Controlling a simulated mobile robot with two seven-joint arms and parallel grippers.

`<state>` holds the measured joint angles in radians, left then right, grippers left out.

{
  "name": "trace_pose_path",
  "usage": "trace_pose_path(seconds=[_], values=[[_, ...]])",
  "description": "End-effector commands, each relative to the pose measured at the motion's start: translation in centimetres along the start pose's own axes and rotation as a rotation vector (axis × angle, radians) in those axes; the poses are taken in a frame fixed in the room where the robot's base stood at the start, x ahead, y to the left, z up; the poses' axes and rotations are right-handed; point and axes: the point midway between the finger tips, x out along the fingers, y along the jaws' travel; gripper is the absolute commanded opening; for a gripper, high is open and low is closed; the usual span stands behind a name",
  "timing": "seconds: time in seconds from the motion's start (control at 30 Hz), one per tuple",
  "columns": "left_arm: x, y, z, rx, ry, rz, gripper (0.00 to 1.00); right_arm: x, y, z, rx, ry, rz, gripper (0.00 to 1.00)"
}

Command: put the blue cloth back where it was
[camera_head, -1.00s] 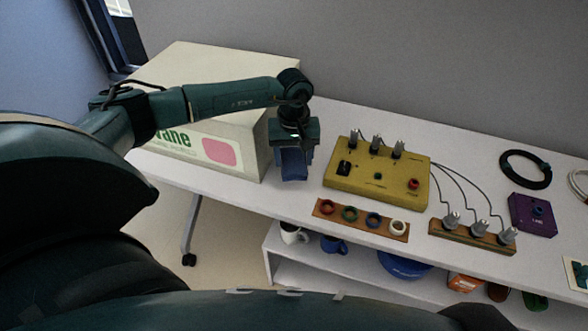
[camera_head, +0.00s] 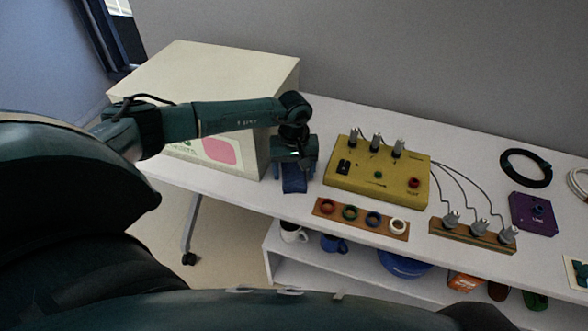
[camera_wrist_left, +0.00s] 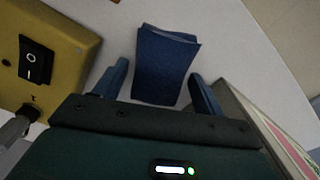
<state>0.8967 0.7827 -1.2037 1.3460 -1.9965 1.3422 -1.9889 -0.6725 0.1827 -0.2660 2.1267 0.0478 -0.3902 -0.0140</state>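The blue cloth (camera_head: 294,181) is a small folded piece on the white table, between the big cream box and the yellow box. My left gripper (camera_head: 294,168) is right above it, pointing down. In the left wrist view the cloth (camera_wrist_left: 165,65) is between the two blue fingers of my left gripper (camera_wrist_left: 160,88). The fingers are spread, with a visible gap to the cloth on each side. The gripper's body hides part of the cloth in the head view. My right gripper is not in view.
The cream box (camera_head: 262,95) stands close left of the gripper. The yellow box (camera_head: 335,183) with knobs and a switch is close right. A wooden strip with coloured rings (camera_head: 328,209) lies near the front edge. A shelf below holds mugs and a blue bowl (camera_head: 404,267).

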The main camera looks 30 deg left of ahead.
Motion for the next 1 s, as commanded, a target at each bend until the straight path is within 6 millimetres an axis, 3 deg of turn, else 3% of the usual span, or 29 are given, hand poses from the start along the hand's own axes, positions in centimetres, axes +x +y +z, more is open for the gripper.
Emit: trace_pose_path(seconds=[0.1, 0.47, 1.0], values=[[0.0, 0.0, 0.0, 0.0, 0.0, 0.0, 0.8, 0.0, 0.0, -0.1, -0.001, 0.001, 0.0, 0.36], [-0.8, 0.0, -0.1, 0.0, 0.002, 0.002, 0.8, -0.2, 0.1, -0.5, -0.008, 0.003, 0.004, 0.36], [-11.0, 0.0, -0.1, 0.0, 0.002, 0.001, 0.8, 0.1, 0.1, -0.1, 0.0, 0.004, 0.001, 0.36]])
